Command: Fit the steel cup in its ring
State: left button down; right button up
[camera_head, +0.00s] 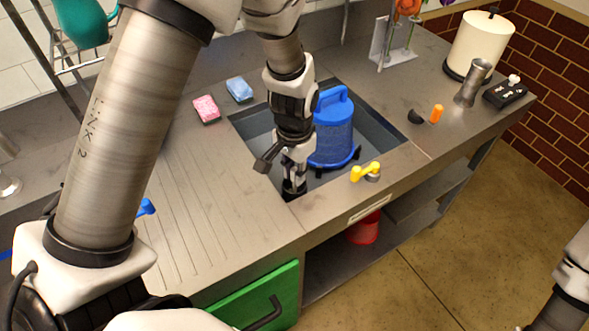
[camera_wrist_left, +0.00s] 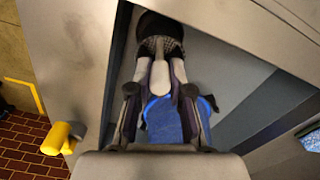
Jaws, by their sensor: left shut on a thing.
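My left gripper (camera_head: 293,180) reaches down into the near left corner of the sink (camera_head: 399,160). In the left wrist view its fingers (camera_wrist_left: 160,68) are shut on a pale, stem-like part. Below this is a grey meshed piece (camera_wrist_left: 160,44), apparently the steel cup, with its lower part hidden. A dark round rim (camera_wrist_left: 160,24), possibly the ring, shows around or just beyond it; I cannot tell whether the cup is seated. In the head view the gripper hides most of this spot. My right gripper is out of view.
A blue caged container (camera_head: 333,135) with a handle stands in the sink beside my left gripper. A yellow tap handle (camera_head: 366,171) is on the front rim. Pink (camera_head: 206,109) and blue (camera_head: 239,89) sponges lie behind. A flared metal vessel (camera_head: 472,84) stands at the right.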

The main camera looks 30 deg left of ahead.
pick_arm(q)
jog(key=shift+f, duration=0.15)
jog(key=shift+f+b, duration=0.3)
jog(key=shift+f, duration=0.35)
jog(key=shift+f, duration=0.15)
jog(key=shift+f, duration=0.45)
jog(key=c, duration=1)
grip_release()
